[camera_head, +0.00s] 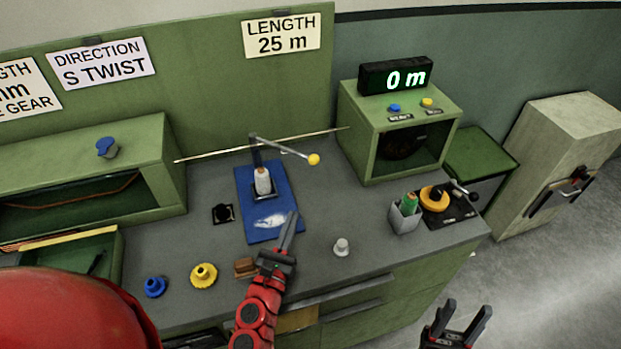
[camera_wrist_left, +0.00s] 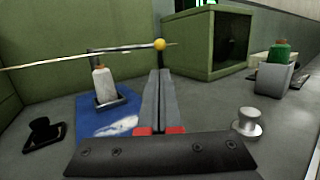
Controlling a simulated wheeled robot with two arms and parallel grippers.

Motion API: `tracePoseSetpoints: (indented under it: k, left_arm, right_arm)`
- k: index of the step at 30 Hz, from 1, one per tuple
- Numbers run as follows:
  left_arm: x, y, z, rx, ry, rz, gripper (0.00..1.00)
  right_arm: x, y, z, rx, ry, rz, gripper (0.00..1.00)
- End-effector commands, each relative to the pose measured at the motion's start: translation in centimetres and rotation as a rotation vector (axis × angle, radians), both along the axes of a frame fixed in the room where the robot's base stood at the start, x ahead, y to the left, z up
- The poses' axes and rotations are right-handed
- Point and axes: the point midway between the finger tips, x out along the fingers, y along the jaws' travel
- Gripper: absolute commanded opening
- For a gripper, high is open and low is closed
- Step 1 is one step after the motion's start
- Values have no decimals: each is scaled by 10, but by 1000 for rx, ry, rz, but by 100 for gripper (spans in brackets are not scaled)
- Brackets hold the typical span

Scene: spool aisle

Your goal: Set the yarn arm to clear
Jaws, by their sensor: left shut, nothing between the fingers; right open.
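The yarn arm (camera_head: 285,148) is a thin grey bar with a yellow ball (camera_head: 314,159) at its end. It swings out to the right from a dark post (camera_head: 255,150) on the blue plate (camera_head: 281,180). A white spool (camera_head: 263,181) stands on the plate beside the post. The arm and ball also show in the left wrist view (camera_wrist_left: 159,44), beyond my fingers. My left gripper (camera_head: 290,232) is shut and empty, at the plate's front right edge, short of the ball. My right gripper (camera_head: 461,322) is open and empty, in front of the bench at the lower right.
A long thin rod (camera_head: 225,153) runs behind the post. A green box (camera_head: 358,140) with a "0 m" display (camera_head: 396,76) stands at the right. A small metal knob (camera_head: 341,247), yellow gear (camera_head: 203,275) and blue gear (camera_head: 155,287) sit near the front.

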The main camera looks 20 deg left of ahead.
Motion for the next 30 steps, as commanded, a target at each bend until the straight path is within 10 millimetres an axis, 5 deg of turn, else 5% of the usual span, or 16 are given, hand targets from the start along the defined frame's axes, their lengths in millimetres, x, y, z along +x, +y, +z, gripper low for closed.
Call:
tracePoseSetpoints:
  k: [8, 21, 30]
  left_arm:
    - [27, 0, 8, 3, -3, 0, 0]
    - [111, -1, 21, 4, -2, -2, 0]
    - [136, 0, 25, 2, -1, 1, 0]
  right_arm:
    - [0, 0, 9, 0, 0, 0, 50]
    - [0, 0, 23, 0, 0, 0, 50]
    - [0, 0, 24, 0, 0, 0, 50]
